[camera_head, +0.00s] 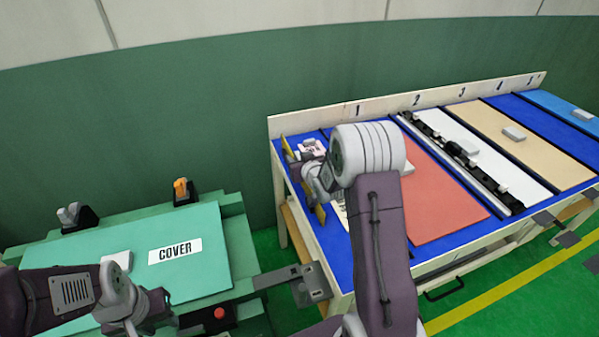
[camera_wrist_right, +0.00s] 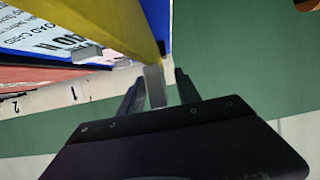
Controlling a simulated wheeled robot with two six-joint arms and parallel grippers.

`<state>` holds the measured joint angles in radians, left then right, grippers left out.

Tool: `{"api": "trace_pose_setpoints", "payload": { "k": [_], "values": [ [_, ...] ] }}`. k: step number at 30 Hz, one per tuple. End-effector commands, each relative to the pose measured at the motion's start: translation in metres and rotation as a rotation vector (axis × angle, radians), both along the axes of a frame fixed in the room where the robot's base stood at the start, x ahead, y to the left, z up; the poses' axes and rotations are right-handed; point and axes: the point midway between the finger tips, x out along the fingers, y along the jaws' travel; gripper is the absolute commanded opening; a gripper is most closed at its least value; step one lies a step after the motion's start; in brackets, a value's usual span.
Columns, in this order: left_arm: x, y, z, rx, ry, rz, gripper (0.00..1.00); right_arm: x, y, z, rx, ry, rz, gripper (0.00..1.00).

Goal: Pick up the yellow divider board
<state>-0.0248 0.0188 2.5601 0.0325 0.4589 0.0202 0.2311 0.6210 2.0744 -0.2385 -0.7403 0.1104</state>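The yellow divider board (camera_head: 320,213) stands at the left end of the blue table, partly hidden behind my right arm. In the right wrist view the yellow board (camera_wrist_right: 105,25) runs down from the top, with a grey tab (camera_wrist_right: 154,86) at its end. My right gripper (camera_wrist_right: 160,88) has its fingers apart, one on each side of the tab, with small gaps showing. In the head view my right gripper (camera_head: 308,152) is small and near the board's far part. My left gripper (camera_head: 155,318) is low at the left, over the green bench's front edge; its fingers are unclear.
A green bench holds a panel marked COVER (camera_head: 200,280). Numbered slots on the blue table (camera_head: 335,250) hold a red panel (camera_head: 440,205), a white panel with black parts (camera_head: 490,165) and a tan panel (camera_head: 545,150). A white card (camera_wrist_right: 45,33) lies beside the yellow board.

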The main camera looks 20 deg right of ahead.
Motion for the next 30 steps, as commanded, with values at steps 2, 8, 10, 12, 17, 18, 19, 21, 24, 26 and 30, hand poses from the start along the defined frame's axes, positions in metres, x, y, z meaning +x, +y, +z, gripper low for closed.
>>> {"api": "trace_pose_setpoints", "payload": {
  "k": [2,8,10,12,17,18,19,21,24,26,30],
  "values": [
    [0.0,0.0,-0.001,0.0,0.0,0.0,0.36,0.009,0.0,-0.003,0.0,-0.002,0.0,0.4],
    [0.0,0.0,-0.001,0.0,0.0,0.0,0.36,0.012,-0.001,-0.005,0.0,-0.001,0.0,0.4],
    [0.0,0.0,-0.001,0.0,0.0,0.0,0.36,0.012,-0.001,-0.004,0.0,-0.001,0.0,0.34],
    [0.0,0.0,-0.001,0.0,0.0,0.0,0.36,0.012,0.0,-0.004,0.0,-0.001,0.0,0.15],
    [0.0,0.0,-0.001,0.0,0.0,0.0,0.36,0.012,0.0,-0.004,0.0,0.0,0.0,0.0],
    [0.0,0.0,-0.001,0.0,0.0,0.0,0.36,0.012,0.0,-0.004,0.0,-0.001,0.0,0.0],
    [0.0,0.0,-0.001,0.0,0.0,0.0,0.36,0.012,0.0,-0.004,0.0,-0.001,0.0,0.0],
    [0.0,0.0,-0.001,0.0,0.0,0.0,0.36,0.012,0.0,-0.004,0.0,-0.001,0.0,0.0],
    [0.0,0.0,0.0,0.0,0.0,0.0,0.36,0.012,0.0,-0.003,0.0,-0.001,0.0,0.0],
    [0.0,0.0,0.001,0.0,0.0,0.0,0.36,0.012,0.0,0.001,0.0,-0.001,0.0,0.0],
    [0.0,0.0,0.006,0.0,0.0,0.0,0.36,0.012,0.0,0.022,-0.001,-0.005,0.0,0.0]
  ]
}}
